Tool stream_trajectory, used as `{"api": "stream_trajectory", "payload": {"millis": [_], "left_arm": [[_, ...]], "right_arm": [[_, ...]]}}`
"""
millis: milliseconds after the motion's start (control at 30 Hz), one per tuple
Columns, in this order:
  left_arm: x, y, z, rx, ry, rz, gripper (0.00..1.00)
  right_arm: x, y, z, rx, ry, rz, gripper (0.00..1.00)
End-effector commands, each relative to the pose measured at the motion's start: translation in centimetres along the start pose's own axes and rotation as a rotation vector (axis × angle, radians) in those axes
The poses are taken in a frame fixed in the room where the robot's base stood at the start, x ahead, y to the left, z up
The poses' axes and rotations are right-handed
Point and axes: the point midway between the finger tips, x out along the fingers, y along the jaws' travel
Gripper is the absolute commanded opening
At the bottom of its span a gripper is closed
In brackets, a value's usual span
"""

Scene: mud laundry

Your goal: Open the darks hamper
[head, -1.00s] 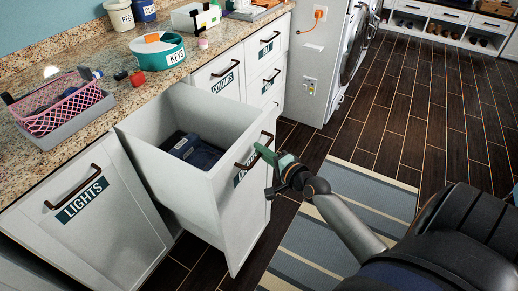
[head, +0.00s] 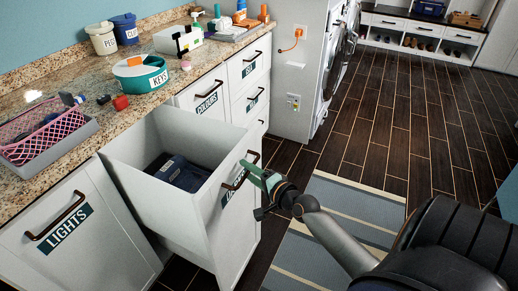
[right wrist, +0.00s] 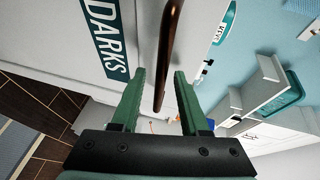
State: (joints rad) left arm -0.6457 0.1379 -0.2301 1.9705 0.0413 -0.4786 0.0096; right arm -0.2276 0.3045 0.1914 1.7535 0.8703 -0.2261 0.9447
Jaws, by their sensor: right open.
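The darks hamper (head: 207,205) is a white pull-out bin under the counter, standing well out from the cabinet with its top open. Dark folded cloth (head: 178,172) lies inside. Its DARKS label shows in the right wrist view (right wrist: 107,38) and is partly covered by my gripper in the head view. The dark bronze handle (head: 238,181) is on its front; in the right wrist view the handle (right wrist: 168,50) runs between my fingers. My right gripper (head: 253,187) is open at the handle, its green fingers (right wrist: 159,73) either side of it and apart. My left gripper is out of view.
The LIGHTS hamper (head: 75,240) is shut at left, and the COLOURS front (head: 203,98) is shut beyond. The granite counter holds a pink basket (head: 48,130) and a teal KEYS bowl (head: 140,75). A striped rug (head: 340,215) lies on open wooden floor at right.

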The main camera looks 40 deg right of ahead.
Motion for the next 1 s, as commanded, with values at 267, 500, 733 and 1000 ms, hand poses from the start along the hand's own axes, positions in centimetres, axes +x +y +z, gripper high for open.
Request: {"api": "stream_trajectory", "payload": {"millis": [267,500,733,1000], "left_arm": [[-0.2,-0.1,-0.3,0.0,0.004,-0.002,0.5],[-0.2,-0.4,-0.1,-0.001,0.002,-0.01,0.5],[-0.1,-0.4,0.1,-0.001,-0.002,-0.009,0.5],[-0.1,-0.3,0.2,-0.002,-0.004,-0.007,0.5]], "right_arm": [[-4.2,0.1,0.0,-0.001,0.0,0.005,0.45],[-8.4,0.2,0.0,-0.002,-0.001,0.005,0.45],[-11.1,0.1,0.0,-0.002,0.0,0.003,0.45],[-12.2,0.0,0.0,0.0,0.0,0.001,0.45]]}}
